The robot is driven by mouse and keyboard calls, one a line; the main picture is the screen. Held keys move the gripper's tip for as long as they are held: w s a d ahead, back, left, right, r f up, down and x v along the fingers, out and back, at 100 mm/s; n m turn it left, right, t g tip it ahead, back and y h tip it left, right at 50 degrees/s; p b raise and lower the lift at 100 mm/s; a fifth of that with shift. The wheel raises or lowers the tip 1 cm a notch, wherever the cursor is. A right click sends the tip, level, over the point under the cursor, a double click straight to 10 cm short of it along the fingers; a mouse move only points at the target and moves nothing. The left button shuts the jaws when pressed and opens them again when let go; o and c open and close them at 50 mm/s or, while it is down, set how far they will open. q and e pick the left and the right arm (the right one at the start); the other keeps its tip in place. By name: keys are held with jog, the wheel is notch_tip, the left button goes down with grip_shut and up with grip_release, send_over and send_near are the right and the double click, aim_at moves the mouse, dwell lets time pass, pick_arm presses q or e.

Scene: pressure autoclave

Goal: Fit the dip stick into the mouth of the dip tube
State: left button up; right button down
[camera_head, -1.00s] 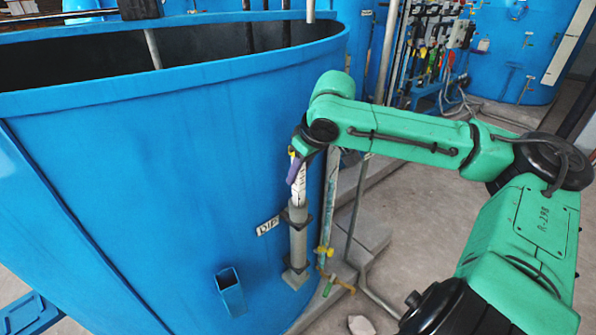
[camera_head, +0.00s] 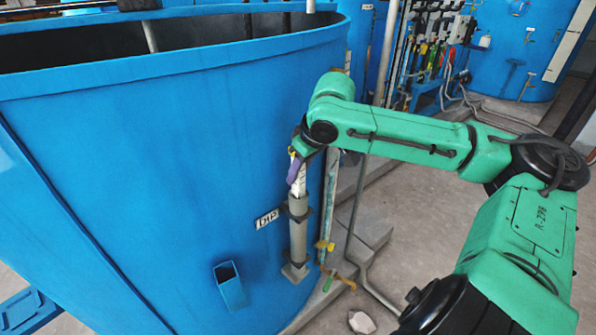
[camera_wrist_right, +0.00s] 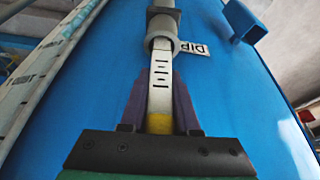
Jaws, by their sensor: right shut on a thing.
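The dip stick (camera_wrist_right: 159,90) is a flat white strip with black marks and a yellow band near my gripper. My right gripper (camera_head: 296,179) is shut on it, with purple fingers on either side in the right wrist view (camera_wrist_right: 160,100). The dip tube (camera_head: 298,232) is a grey upright pipe fixed to the side of the blue tank. The stick's far end reaches into the tube's mouth (camera_wrist_right: 162,43), so its tip is hidden. A short white length shows between fingers and mouth. My left gripper is not in view.
The big blue tank (camera_head: 150,130) stands close behind the tube. A DIP label (camera_head: 268,218) and a blue square bracket (camera_head: 230,287) are on its wall.

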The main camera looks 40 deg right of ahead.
jog(key=shift+f+b, duration=1.2)
jog(key=shift+f, duration=0.35)
jog(key=c, duration=0.6)
grip_release()
jog(key=shift+o, duration=0.2)
jog(key=shift+r, duration=0.15)
jog(key=shift+s+r, duration=0.1)
jog(key=shift+r, duration=0.25)
jog(key=b+v, duration=0.1)
jog(key=v, duration=0.4)
jog(key=shift+r, duration=0.15)
notch_tip(320, 180, up, 8)
jog(key=p, duration=0.2)
send_over(298, 183)
jog(key=s+d, duration=0.2)
jog(key=s, duration=0.2)
jog(key=shift+s+a, duration=0.15)
jog(key=shift+a, duration=0.1)
jog(key=shift+f, duration=0.2)
